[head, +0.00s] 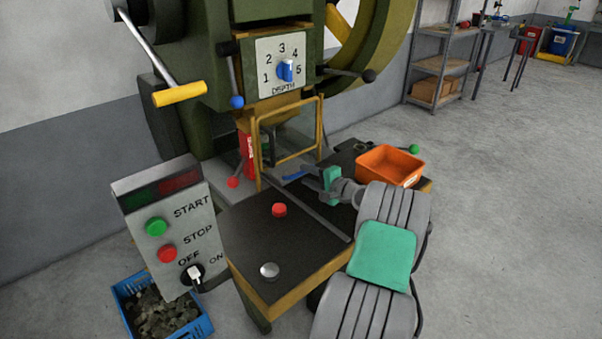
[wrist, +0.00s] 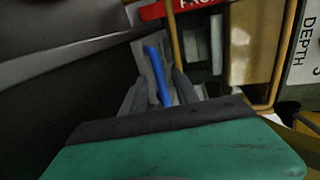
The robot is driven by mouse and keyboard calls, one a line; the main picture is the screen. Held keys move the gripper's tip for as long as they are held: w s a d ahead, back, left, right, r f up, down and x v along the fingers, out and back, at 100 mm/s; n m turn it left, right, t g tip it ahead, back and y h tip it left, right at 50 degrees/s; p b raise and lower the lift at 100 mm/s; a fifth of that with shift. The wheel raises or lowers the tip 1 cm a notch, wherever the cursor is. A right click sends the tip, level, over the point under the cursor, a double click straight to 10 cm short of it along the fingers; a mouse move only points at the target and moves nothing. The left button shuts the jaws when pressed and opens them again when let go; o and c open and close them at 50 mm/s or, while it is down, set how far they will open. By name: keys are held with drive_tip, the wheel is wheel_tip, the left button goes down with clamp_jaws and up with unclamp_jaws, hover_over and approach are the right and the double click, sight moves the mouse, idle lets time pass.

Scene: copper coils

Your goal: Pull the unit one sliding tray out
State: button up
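My gripper (head: 305,174) reaches over the dark work table (head: 240,228) toward the opening of the green press. A slim blue bar (head: 293,177), like a handle, is at its fingertips. In the wrist view, the two grey fingers (wrist: 161,92) stand apart with the blue bar (wrist: 156,72) between them. A gap shows beside the bar, and firm contact is not visible. Grey metal behind the bar may be part of the sliding tray, but I cannot make out the tray clearly. My gripper's green body hides the lower part of the wrist view.
A yellow guard frame (head: 290,158) stands close beside my gripper. An orange bin (head: 390,166) sits on the table to the right. A control box (head: 175,225) stands at left, above a blue crate (head: 125,290) of metal pieces. Red (head: 279,209) and silver (head: 269,270) buttons are on the table.

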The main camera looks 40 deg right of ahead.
sight(303, 173)
drive_tip(key=x, duration=0.3)
drive_tip(key=shift+w+a, duration=0.1)
drive_tip(key=shift+w, duration=0.15)
drive_tip(key=shift+c, duration=0.3)
clamp_jaws()
drive_tip(key=shift+s, duration=0.1)
idle(0.6)
